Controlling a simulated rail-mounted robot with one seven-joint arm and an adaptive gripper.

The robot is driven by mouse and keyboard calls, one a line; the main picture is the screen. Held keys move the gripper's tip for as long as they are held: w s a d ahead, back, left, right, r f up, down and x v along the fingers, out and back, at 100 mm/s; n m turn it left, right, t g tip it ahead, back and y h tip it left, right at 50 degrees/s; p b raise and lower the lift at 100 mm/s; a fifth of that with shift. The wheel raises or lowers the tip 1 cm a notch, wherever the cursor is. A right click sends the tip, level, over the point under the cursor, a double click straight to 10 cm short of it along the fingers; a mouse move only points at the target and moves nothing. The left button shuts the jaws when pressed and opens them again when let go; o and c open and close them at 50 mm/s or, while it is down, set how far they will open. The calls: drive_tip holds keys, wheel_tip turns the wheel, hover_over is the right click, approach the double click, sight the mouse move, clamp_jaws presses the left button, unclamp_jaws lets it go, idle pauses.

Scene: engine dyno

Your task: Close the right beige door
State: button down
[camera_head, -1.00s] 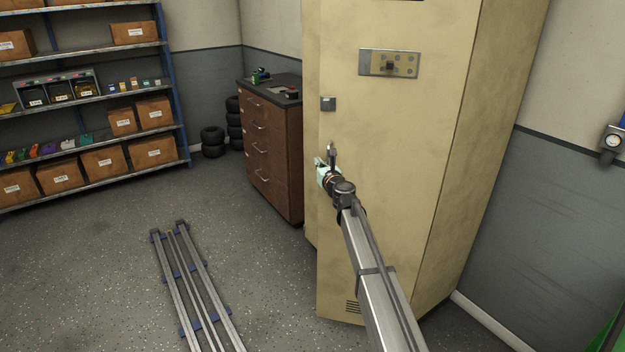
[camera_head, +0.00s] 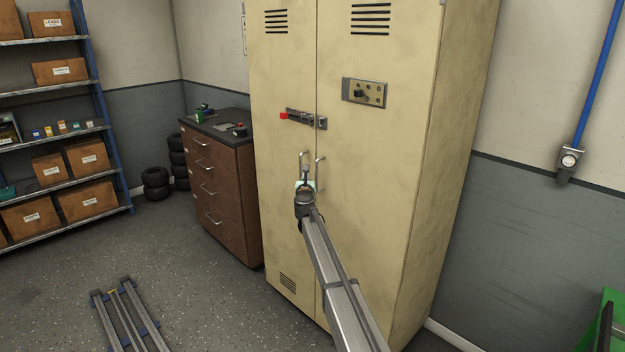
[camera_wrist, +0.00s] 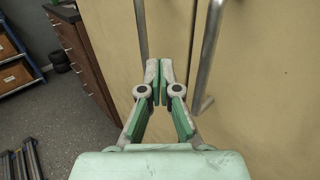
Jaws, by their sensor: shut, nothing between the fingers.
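The right beige door (camera_head: 375,190) of the tall cabinet looks flush, or nearly so, with the left beige door (camera_head: 282,210); a thin dark seam runs between them. The right door has a bar handle (camera_head: 319,172) near the seam, also in the wrist view (camera_wrist: 208,55). The left door's handle (camera_head: 302,165) is beside it and shows in the wrist view (camera_wrist: 142,30). My gripper (camera_head: 306,180) is at the seam, low by the handles. In the wrist view its fingertips (camera_wrist: 159,75) are together and empty, between the two handles; contact with the door cannot be told.
A red-ended latch (camera_head: 297,116) sits on the left door, by a small catch (camera_head: 321,122) on the right door. A brown drawer unit (camera_head: 222,190) stands left of the cabinet. Metal rails (camera_head: 128,315) lie on the floor, which is otherwise clear there.

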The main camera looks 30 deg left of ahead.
drive_tip(key=shift+w, duration=0.5)
drive_tip(key=s+a+b, duration=0.2)
drive_tip(key=s+a, duration=0.2)
drive_tip(key=s, duration=0.9)
drive_tip(key=shift+s, duration=0.3)
